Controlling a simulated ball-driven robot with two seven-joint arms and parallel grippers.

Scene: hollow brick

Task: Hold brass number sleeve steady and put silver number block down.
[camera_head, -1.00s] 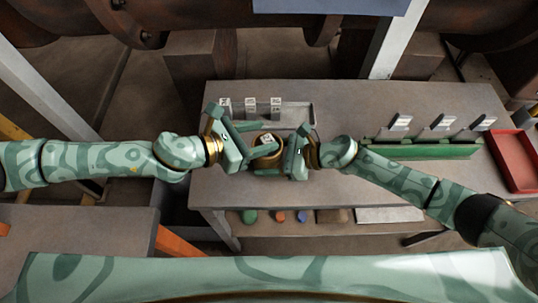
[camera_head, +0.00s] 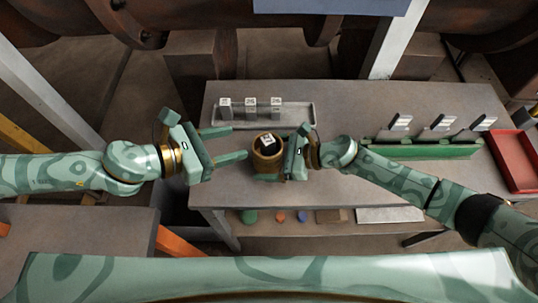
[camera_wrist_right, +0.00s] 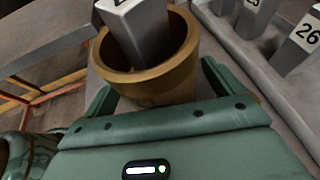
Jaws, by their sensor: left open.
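The brass number sleeve (camera_head: 267,158) is a round open cup over the near part of the grey table. It also shows in the right wrist view (camera_wrist_right: 155,88). The silver number block (camera_head: 267,140) stands tilted inside it, its top above the rim; the wrist view shows the block (camera_wrist_right: 140,32) leaning to the left. Its lower end is hidden. My right gripper (camera_wrist_right: 158,88) has a finger on each side of the sleeve and is shut on it. My left gripper (camera_head: 239,143) is open and empty, left of the sleeve and apart from the block.
A grey tray (camera_head: 300,122) with upright numbered blocks (camera_head: 251,107) lies behind the sleeve. A green rack (camera_head: 425,151) with several light cards and a red tray (camera_head: 513,160) are at the right. A lower shelf (camera_head: 330,229) holds small coloured pieces. The table between tray and rack is clear.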

